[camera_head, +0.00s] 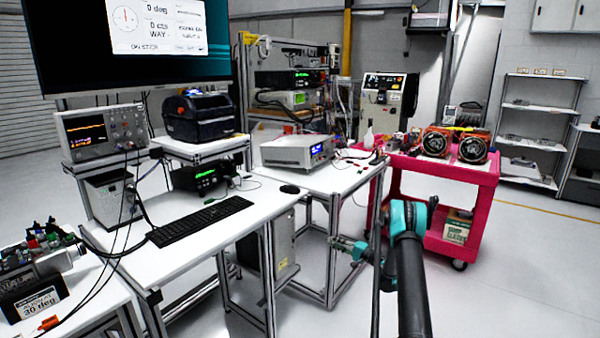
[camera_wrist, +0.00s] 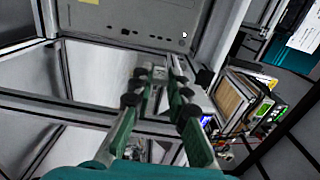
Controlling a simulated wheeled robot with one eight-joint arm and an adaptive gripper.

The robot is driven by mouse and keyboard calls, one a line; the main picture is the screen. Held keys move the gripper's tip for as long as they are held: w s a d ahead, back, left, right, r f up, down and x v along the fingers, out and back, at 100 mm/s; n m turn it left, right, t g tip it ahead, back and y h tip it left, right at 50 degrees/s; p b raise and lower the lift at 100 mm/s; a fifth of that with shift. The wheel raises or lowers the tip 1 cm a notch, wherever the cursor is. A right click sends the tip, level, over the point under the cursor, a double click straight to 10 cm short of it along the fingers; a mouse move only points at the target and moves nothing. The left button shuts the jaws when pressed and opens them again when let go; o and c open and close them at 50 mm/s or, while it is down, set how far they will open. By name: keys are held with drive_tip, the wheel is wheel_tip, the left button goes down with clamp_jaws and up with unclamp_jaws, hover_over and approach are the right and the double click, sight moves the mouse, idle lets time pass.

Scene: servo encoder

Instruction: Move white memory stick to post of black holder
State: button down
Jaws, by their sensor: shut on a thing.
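My gripper (camera_head: 347,246) is held out in front of the white workbench, low beside its right-hand frame leg. In the wrist view my gripper (camera_wrist: 160,76) has its green fingers closed around a small pale piece, which looks like the white memory stick (camera_wrist: 160,74). The fingers hide part of it, and in the head view it is too small to make out. I cannot pick out the black holder or its post for certain in either view.
A white bench (camera_head: 215,225) carries a keyboard (camera_head: 200,220) and a mouse (camera_head: 290,189). A pink cart (camera_head: 470,175) stands right, behind my arm. A side table at left bears a black device (camera_head: 40,300) marked 30 deg. The floor at right is clear.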

drive_tip(key=shift+w+a+r, duration=0.25)
drive_tip(key=shift+r, duration=0.4)
wheel_tip(320, 180, up, 14)
drive_tip(key=s+m+t+h, duration=0.1)
drive_tip(key=m+t+h, duration=0.5)
drive_tip(key=h, duration=0.2)
drive_tip(key=s+d+r+m+t+h, duration=0.1)
drive_tip(key=s+d+r+m+h, duration=0.2)
drive_tip(key=s+r+h, duration=0.3)
drive_tip(key=shift+s+r+m+h, duration=0.3)
drive_tip(key=shift+s+r+m, duration=0.6)
drive_tip(key=shift+s+r, duration=1)
drive_tip(key=shift+w+d+r, duration=0.1)
drive_tip(key=shift+w+r, duration=0.2)
